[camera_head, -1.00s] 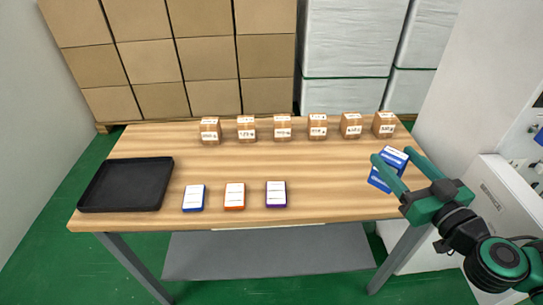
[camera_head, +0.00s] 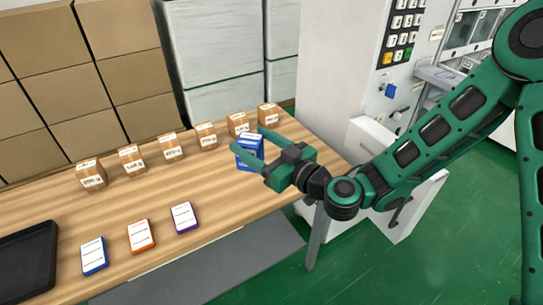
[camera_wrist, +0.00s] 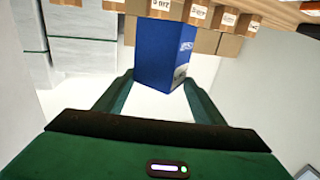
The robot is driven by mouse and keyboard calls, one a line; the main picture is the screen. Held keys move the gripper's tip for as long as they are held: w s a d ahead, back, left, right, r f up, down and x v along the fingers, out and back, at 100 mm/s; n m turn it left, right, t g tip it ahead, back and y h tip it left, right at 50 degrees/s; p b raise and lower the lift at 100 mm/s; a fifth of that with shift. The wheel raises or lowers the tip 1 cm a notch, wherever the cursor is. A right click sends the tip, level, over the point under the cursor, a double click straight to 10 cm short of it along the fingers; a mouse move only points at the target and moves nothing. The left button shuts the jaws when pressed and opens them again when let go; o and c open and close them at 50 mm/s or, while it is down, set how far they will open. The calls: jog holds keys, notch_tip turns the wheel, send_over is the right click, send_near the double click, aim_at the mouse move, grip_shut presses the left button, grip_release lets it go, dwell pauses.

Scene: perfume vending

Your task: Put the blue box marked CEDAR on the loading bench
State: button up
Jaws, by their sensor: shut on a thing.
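My gripper (camera_head: 254,143) is shut on a blue box (camera_head: 247,157) with a white label on top, at the right end of the wooden bench (camera_head: 222,200). In the wrist view the blue box (camera_wrist: 164,52) sits between the fingertips, with part of a pale marking on its right side. The marking is too small to read as CEDAR. I cannot tell whether the box touches the bench top or is held just above it.
Several small brown labelled boxes (camera_head: 171,147) line the bench's back. Flat blue (camera_head: 94,256), orange (camera_head: 141,236) and purple (camera_head: 185,217) boxes lie near the front edge. A black tray (camera_head: 30,262) is at left. A white machine with a keypad (camera_head: 405,28) stands at right.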

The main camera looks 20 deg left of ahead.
jog(key=shift+w+d+f, duration=0.75)
jog(key=shift+w+f, duration=0.55)
jog(key=shift+f, duration=0.25)
jog(key=shift+w+d+f, duration=0.75)
jog(key=shift+w+f, duration=0.5)
jog(key=shift+f, duration=0.3)
jog(key=shift+w+d+f, duration=0.75)
jog(key=shift+w+f, duration=0.55)
jog(key=shift+f, duration=0.25)
jog(key=shift+f, duration=0.1)
jog(key=o, duration=1.6)
